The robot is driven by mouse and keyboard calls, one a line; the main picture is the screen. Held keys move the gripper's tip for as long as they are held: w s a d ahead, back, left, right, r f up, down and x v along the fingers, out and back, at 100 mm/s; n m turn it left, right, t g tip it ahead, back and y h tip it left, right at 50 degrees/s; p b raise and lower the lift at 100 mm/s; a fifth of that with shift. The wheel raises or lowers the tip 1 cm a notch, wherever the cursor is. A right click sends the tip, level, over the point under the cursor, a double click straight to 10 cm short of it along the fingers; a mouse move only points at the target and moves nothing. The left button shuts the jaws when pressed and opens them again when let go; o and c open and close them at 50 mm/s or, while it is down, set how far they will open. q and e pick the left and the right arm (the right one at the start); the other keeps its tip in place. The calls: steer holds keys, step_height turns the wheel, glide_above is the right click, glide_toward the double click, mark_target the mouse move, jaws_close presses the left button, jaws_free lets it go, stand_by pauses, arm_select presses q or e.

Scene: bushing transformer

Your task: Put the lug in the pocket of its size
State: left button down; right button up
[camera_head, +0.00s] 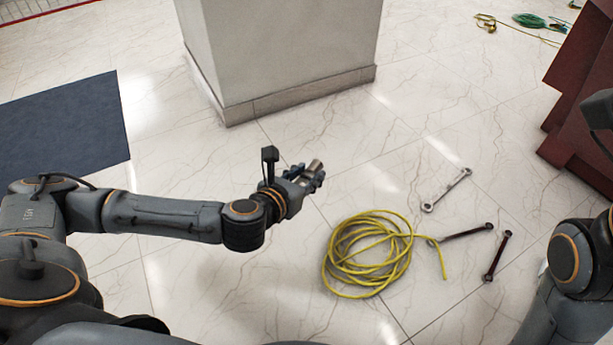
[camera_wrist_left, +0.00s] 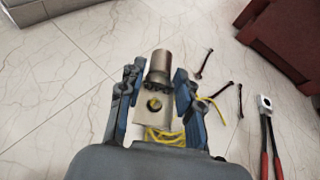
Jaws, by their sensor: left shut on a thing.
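The lug (camera_wrist_left: 158,68) is a metal piece with a round grey barrel and a flat tongue with a hole. My left gripper (camera_wrist_left: 154,92) is shut on it, with the blue fingers on either side and the barrel pointing away from the palm. In the head view the left gripper (camera_head: 307,179) holds the lug (camera_head: 314,166) above the tiled floor, left of the yellow cable coil. No pocket can be made out in either view. My right arm shows at the right edge of the head view, but its gripper does not show.
A yellow cable coil (camera_head: 368,254) lies on the floor beside several wrenches (camera_head: 446,190). A red-handled tool (camera_wrist_left: 265,140) shows in the wrist view. A grey pillar (camera_head: 280,50) stands behind, a blue mat (camera_head: 62,135) lies left, and a dark red structure (camera_head: 585,95) stands right.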

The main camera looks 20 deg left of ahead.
arm_select(q)
steer(key=shift+s+d+r+n+y, duration=0.15)
steer(key=shift+s+r, duration=0.3)
steer(key=shift+s, duration=0.1)
steer(key=shift+s+d+r+n+y, duration=0.1)
steer(key=shift+s+r+n+y, duration=0.05)
steer(key=shift+s+r, duration=0.35)
